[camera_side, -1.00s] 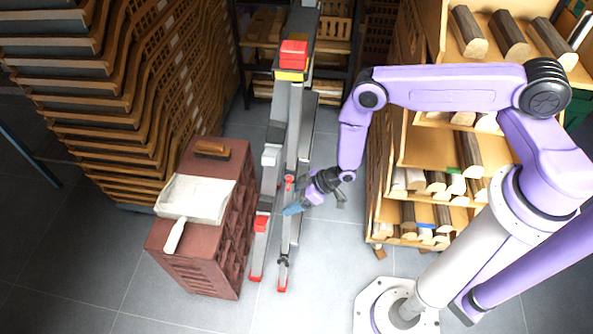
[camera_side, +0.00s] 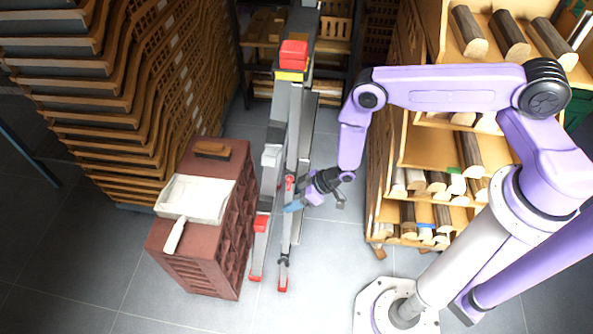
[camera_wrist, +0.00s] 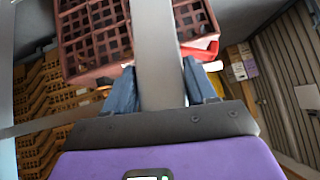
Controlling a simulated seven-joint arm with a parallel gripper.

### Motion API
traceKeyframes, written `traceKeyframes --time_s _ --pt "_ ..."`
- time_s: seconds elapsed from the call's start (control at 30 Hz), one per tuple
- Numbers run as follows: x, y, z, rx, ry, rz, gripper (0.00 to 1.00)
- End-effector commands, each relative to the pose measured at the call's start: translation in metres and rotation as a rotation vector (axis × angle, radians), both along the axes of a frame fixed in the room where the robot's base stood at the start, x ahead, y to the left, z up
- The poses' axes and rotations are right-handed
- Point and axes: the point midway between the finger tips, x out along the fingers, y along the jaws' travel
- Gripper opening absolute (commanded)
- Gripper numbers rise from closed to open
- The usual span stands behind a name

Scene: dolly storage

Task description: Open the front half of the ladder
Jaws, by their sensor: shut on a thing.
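The ladder (camera_side: 273,185) stands upright in the middle of the side view, with grey rails, red feet and a red and yellow top cap (camera_side: 292,60). Its two halves stand close together, nearly parallel. My gripper (camera_side: 291,206) is at the lower part of the right-hand rail. In the wrist view my gripper (camera_wrist: 162,92) has its blue fingers on either side of a grey rail (camera_wrist: 156,50) and is shut on it. The exact finger contact in the side view is small and partly hidden.
A reddish-brown crate (camera_side: 195,270) with a white tray (camera_side: 190,213) and a brush (camera_side: 212,149) on it stands close left of the ladder. Stacked wooden chairs (camera_side: 120,120) rise behind it. A wooden shelf (camera_side: 430,150) holding logs stands to the right. The floor in front is clear.

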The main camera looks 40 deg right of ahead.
Motion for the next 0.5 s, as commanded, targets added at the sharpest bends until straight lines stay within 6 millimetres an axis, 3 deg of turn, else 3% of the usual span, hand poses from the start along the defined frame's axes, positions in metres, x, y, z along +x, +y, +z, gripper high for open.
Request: traceKeyframes --time_s 0.5 --pt "-0.013 -0.013 0.000 0.000 0.001 0.002 0.36"
